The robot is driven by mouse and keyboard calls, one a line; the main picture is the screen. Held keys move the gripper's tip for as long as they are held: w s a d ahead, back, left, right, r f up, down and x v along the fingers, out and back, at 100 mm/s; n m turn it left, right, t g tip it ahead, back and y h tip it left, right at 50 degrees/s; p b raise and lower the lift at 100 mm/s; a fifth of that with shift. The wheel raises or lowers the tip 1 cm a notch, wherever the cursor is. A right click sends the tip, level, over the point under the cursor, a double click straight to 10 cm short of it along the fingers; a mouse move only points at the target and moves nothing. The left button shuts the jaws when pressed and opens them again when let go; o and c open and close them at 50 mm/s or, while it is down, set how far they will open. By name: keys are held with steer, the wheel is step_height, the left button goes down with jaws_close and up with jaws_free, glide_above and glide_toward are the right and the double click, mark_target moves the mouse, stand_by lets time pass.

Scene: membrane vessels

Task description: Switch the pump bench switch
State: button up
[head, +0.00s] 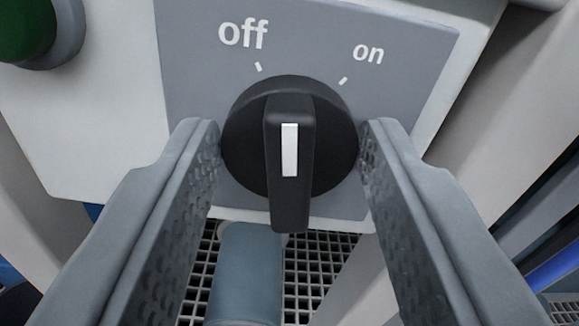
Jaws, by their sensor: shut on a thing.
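The pump bench switch (290,205) is a round black rotary knob with a raised bar handle and a white stripe. It sits on a grey label plate (190,60) marked "off" at upper left and "on" at upper right, each with a short white tick. The bar and stripe stand upright in the picture, lined up between the two ticks rather than with either one. My gripper (290,145) has one finger on each side of the knob, shut on its round rim at left and right. The bar handle lies between the fingers.
A green round button (25,30) in a grey collar is at the upper left of the pale housing (100,120). Below the knob are a blue-grey cylinder (245,270) and a dark grating (315,270). Grey and blue structures stand at the right edge.

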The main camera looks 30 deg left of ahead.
steer(key=m, duration=0.4)
steer(key=shift+d+m, duration=0.1)
steer(key=shift+m, duration=1.7)
steer(key=o, duration=0.9)
steer(key=shift+o, duration=0.2)
steer(key=v, duration=1.7)
steer(key=shift+d, duration=0.15)
